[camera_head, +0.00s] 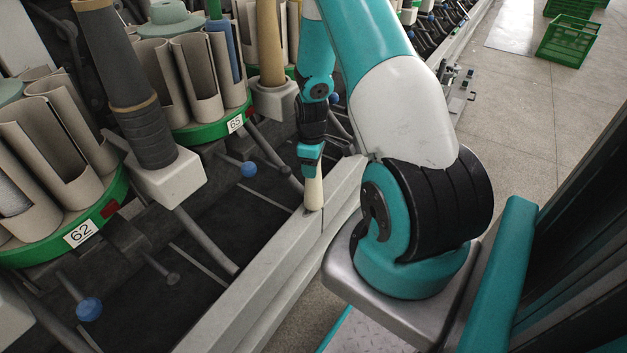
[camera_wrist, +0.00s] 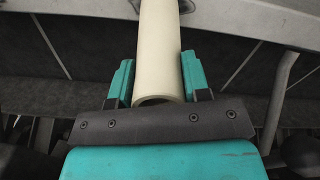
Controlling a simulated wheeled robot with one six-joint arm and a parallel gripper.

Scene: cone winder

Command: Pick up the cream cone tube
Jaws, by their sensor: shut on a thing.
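The cream cone tube (camera_head: 313,194) shows in the head view below my gripper (camera_head: 311,172), near the light grey rail of the machine. In the wrist view the cream cone tube (camera_wrist: 159,52) stretches up and away, with its open round end toward the camera. My gripper (camera_wrist: 158,84) has its two teal fingers on either side of the tube and is shut on it. The far end of the tube runs out of the top of the wrist view. In the head view the tube's lower end is at the rail; I cannot tell whether it touches.
The winder's light grey rail (camera_head: 270,290) runs beside the tube. Green round magazines numbered 62 (camera_head: 95,240) and 65 (camera_head: 213,130) with grey pockets stand at the left. Blue-knobbed levers (camera_head: 249,169) stick out between them. Green crates (camera_head: 567,42) stand on the open floor, back right.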

